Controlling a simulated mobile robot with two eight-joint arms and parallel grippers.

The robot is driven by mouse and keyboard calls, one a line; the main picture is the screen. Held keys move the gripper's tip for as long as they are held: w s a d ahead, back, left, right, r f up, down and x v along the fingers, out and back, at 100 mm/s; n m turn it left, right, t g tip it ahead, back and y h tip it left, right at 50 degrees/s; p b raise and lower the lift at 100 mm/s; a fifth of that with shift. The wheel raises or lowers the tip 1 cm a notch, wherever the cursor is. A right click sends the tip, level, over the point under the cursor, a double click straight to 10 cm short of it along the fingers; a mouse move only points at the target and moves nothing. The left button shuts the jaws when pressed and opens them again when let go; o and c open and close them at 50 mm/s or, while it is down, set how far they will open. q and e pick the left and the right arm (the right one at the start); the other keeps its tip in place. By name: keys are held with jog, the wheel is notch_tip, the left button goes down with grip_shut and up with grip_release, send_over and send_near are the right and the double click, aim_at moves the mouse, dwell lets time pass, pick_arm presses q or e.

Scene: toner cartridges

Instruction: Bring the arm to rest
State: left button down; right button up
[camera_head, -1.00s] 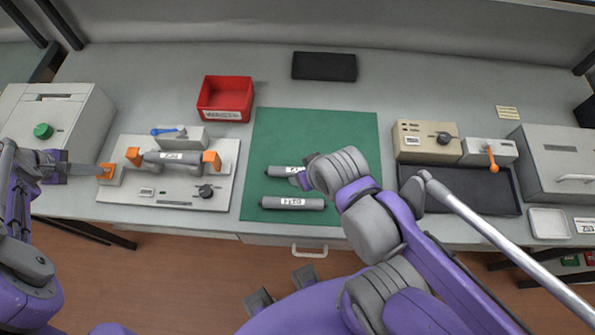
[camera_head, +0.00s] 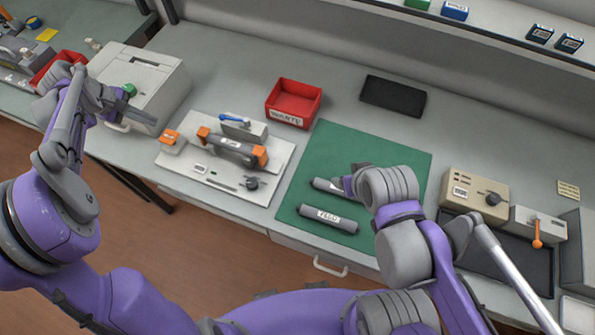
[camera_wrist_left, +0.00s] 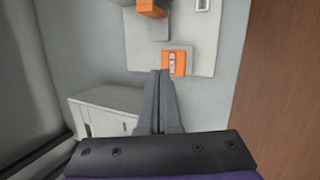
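My left gripper (camera_head: 138,114) is in front of the grey machine with the green knob in the head view, at the left. In the left wrist view its two fingers (camera_wrist_left: 160,78) lie together with nothing between them. My right gripper (camera_head: 350,184) is low over the green mat (camera_head: 395,160), at a grey cartridge (camera_head: 325,185) with a white label; my own wrist hides most of the gripper, so I cannot tell its state. A second labelled grey cartridge (camera_head: 328,219) lies in front on the mat.
A pale fixture plate (camera_head: 190,165) holds a dark cylinder (camera_head: 233,146) between orange blocks. An orange block (camera_wrist_left: 175,62) shows ahead of the left fingers. The grey machine (camera_head: 160,78), a red bin (camera_head: 293,101), a black pad (camera_head: 393,95) and a beige box (camera_head: 474,190) stand around.

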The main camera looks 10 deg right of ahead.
pick_arm(q)
jog(key=shift+r, duration=0.15)
dwell(0.4)
jog(key=s+d+r+m+t+y, duration=0.15)
jog(key=s+d+m, duration=0.3)
jog(key=s, duration=0.45)
jog(key=s+d+r+m+y, duration=0.2)
jog(key=s+d+m, duration=0.1)
jog(key=s+d, duration=0.4)
jog(key=s+d+f+m+t, duration=0.1)
jog(key=s+f+m, duration=0.3)
jog(key=s, duration=0.6)
jog(key=shift+m+t+y, duration=0.35)
jog(key=shift+t+y, duration=0.1)
jog(key=shift+t, duration=0.1)
jog(key=shift+d+r, duration=0.1)
